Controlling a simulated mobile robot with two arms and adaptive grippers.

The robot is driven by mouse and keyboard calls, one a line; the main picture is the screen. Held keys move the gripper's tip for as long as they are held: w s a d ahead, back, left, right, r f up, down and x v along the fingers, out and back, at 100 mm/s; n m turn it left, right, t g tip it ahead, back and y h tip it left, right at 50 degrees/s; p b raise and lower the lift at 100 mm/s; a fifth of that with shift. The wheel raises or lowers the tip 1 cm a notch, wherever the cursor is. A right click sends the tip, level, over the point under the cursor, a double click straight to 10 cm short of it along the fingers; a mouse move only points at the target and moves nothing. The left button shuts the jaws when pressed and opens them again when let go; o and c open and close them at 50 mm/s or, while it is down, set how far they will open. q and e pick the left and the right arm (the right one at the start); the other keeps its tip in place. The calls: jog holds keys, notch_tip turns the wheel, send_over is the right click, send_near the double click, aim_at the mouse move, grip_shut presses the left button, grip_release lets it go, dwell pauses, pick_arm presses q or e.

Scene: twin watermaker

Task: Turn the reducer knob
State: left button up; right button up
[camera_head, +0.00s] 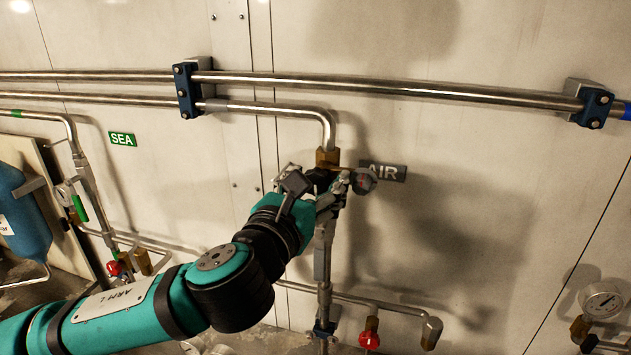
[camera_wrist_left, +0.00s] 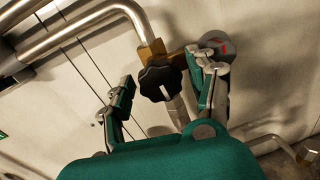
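The reducer knob (camera_wrist_left: 160,82) is black and lobed, mounted on a brass body (camera_wrist_left: 152,52) in the left wrist view. My left gripper (camera_wrist_left: 165,90) is open, with one finger on each side of the knob. The right finger is close to the knob; I cannot tell if it touches. The left finger stands clear of it. In the head view my left gripper (camera_head: 318,190) is in front of the pipe below the brass fitting (camera_head: 327,157) and hides most of the knob. My right gripper is not in view.
A small gauge (camera_head: 363,181) sits just right of the gripper, by the AIR label (camera_head: 388,172). Steel pipes run along the wall above. A red knob (camera_head: 369,340) is lower right, another red knob (camera_head: 114,268) lower left. A larger gauge (camera_head: 602,300) is far right.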

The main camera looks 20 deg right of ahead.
pick_arm(q)
jog(key=c, duration=1)
jog(key=n+b, duration=0.1)
jog(key=n, duration=0.1)
jog(key=shift+f+n+b, duration=0.15)
jog(key=shift+n+b, duration=0.15)
jog(key=shift+n, duration=0.1)
jog(key=n+b, duration=0.1)
jog(key=n, duration=0.1)
jog(key=shift+n, duration=0.4)
jog(key=n+b, duration=0.1)
jog(key=n, duration=0.3)
jog(key=shift+t+b, duration=0.4)
jog(key=shift+n+b, duration=0.3)
jog(key=shift+n, duration=1)
jog(key=shift+r, duration=0.2)
